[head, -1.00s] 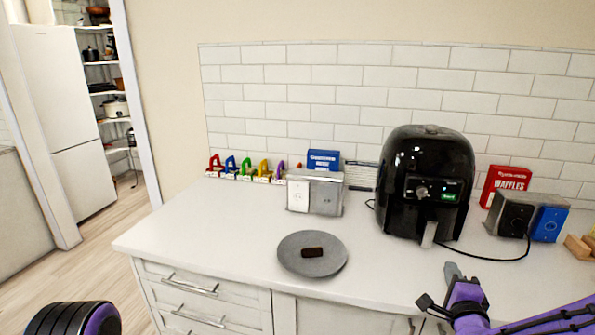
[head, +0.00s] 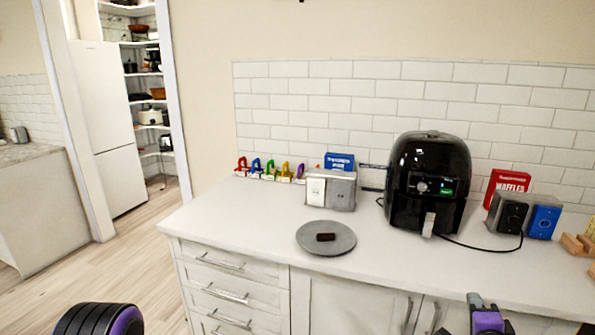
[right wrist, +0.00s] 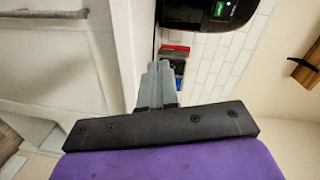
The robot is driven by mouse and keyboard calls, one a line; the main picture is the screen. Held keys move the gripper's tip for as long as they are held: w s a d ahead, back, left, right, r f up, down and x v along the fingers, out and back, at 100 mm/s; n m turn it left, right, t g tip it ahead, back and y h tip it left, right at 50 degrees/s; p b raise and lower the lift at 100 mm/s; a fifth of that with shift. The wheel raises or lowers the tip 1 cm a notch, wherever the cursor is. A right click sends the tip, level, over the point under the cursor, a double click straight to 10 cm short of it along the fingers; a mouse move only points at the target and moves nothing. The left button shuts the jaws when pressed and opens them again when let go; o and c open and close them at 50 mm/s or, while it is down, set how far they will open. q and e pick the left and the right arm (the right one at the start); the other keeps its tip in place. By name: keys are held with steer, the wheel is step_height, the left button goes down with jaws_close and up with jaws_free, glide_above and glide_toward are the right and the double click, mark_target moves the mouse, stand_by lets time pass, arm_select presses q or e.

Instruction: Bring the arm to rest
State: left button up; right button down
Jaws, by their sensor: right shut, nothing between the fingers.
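My right gripper (head: 474,299) shows at the bottom right of the head view, low in front of the counter's front edge. In the right wrist view its two grey fingers (right wrist: 157,84) lie together with nothing between them. A rounded black and purple part of my left arm shows at the bottom left of the head view, but the left gripper itself is not in view.
The white counter (head: 240,215) carries a grey plate (head: 345,243) with a dark brown piece (head: 326,237), a black air fryer (head: 430,185), a metal toaster (head: 330,189) and a red waffles box (head: 507,186). Wooden floor (head: 120,258) is clear at left.

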steer(key=s+a+f+n+g+y, duration=0.1)
steer(key=s+a+f+n+g, duration=0.3)
steer(key=f, duration=0.4)
steer(key=s+a+f+n+g+y, duration=0.1)
steer(key=s+a+f+n+g, duration=0.15)
steer(key=s+f, duration=0.5)
steer(key=s+a+f+n+g, duration=0.1)
steer(key=s+f+n+g, duration=0.2)
steer(key=s+f, duration=0.4)
steer(key=s+a+f+n+g, duration=0.2)
steer(key=s+f, duration=0.5)
steer(key=s, duration=0.7)
steer(key=shift+f+n+g, duration=0.25)
steer(key=shift+n+g, duration=0.2)
steer(key=shift+g, duration=0.1)
